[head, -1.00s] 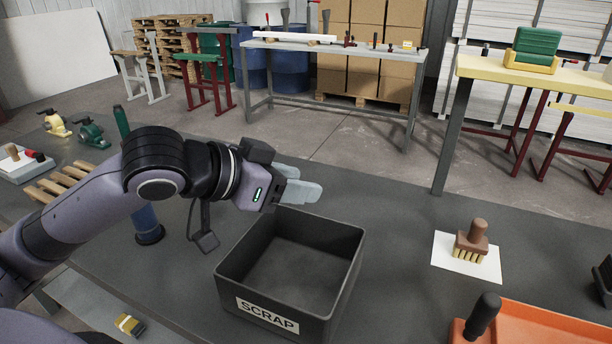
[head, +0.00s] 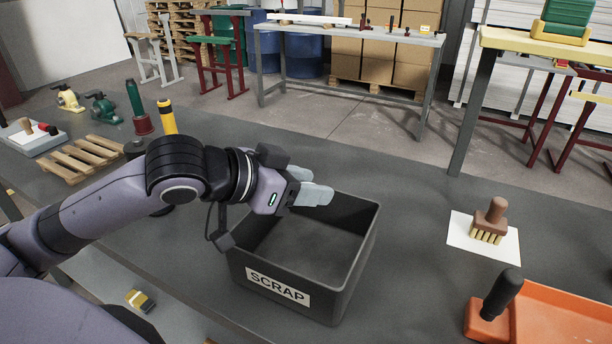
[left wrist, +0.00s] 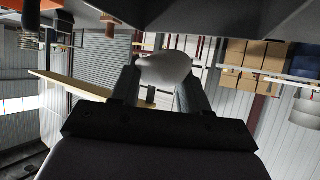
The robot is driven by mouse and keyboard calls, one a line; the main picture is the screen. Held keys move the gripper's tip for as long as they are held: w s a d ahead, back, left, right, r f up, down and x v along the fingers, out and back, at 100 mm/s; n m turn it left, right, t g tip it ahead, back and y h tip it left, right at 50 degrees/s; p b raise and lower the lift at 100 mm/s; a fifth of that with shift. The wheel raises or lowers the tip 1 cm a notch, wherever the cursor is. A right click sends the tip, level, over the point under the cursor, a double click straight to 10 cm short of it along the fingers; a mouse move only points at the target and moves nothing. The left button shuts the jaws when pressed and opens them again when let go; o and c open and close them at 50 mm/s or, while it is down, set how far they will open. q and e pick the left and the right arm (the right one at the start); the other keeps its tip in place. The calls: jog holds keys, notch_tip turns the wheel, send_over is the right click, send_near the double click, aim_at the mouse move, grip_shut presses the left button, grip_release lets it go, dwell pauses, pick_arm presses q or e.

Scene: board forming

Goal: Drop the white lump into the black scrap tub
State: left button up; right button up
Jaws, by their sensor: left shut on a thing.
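The black scrap tub (head: 356,269), with a white SCRAP label on its front, stands on the grey bench and looks empty inside where I can see. My left gripper (head: 312,190) is at the tub's back left edge in the head view, with its pale fingers overlapping the back rim. In the left wrist view the white lump (left wrist: 165,68) sits between the fingertips of the left gripper (left wrist: 160,85), which is shut on it. The fingers hide the lump in the head view. My right gripper is not in view.
To the right, a brown brush (head: 490,222) stands on a white sheet, and an orange tray (head: 570,315) lies at the front. The bench behind the tub is clear.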

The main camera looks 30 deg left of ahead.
pick_arm(q)
notch_tip(320, 180, down, 4)
jog(key=shift+f+b, duration=0.2)
jog(key=shift+b, duration=0.9)
jog(key=shift+f+b, duration=0.4)
jog(key=shift+f, duration=0.3)
jog(key=o, duration=1.1)
jog(key=shift+o, duration=0.2)
